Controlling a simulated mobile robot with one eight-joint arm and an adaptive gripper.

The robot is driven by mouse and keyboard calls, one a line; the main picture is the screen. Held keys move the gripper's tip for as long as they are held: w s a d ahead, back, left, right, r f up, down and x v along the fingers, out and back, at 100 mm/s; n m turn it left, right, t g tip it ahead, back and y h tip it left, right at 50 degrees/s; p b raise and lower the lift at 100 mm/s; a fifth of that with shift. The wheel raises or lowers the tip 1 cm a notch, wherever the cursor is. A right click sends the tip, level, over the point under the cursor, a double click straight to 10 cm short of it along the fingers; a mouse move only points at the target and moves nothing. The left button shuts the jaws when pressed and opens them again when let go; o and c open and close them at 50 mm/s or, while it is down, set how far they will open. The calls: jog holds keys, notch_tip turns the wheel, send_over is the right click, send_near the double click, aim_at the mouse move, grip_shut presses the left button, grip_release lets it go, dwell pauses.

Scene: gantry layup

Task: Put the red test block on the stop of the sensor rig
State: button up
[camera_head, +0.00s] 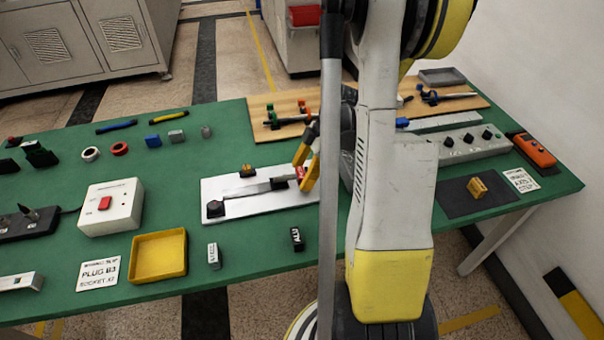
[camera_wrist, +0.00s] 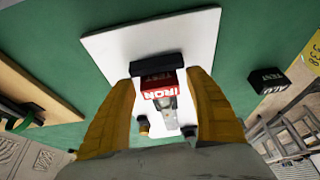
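The red test block (camera_wrist: 161,91), lettered IRON, is between my gripper's yellow fingertips (camera_wrist: 161,80), near the black stop (camera_wrist: 157,64) of the sensor rig. My gripper is open around it, with a narrow gap showing at each side. In the head view, my gripper (camera_head: 308,165) is at the right part of the rig, and a little red of the block (camera_head: 301,172) shows. The rig is a white plate (camera_head: 240,190) with a metal rail and black fittings; its right end is hidden by my arm. I cannot tell whether the block touches the stop.
A black block (camera_head: 297,239) and a grey block (camera_head: 214,256) stand on the green table in front of the rig. A yellow tray (camera_head: 159,257) and a white switch box (camera_head: 111,207) are to the left. A wooden board (camera_head: 262,111) with tools lies behind.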

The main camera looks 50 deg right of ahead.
jog(key=p+v, duration=0.5)
jog(key=v, duration=0.7)
jog(key=w+a+r+m+h, duration=0.1)
jog(key=a+r+m+h, duration=0.2)
jog(key=a, duration=0.4)
jog(key=w+a+r+m, duration=0.1)
jog(key=a+r+m, duration=0.1)
jog(key=a+r, duration=0.5)
jog(key=s+a+r+m+t, duration=0.1)
jog(key=s+a+m+t, duration=0.1)
jog(key=a, duration=0.5)
jog(key=s+a+r+m+t+h, duration=0.1)
jog(key=s+a+r+m+t, duration=0.1)
jog(key=a, duration=0.6)
jog(key=s+m, duration=0.1)
jog(key=m, duration=0.1)
jog(key=shift+a+m+t, duration=0.3)
jog(key=shift+t, duration=0.1)
jog(key=shift+f, duration=0.1)
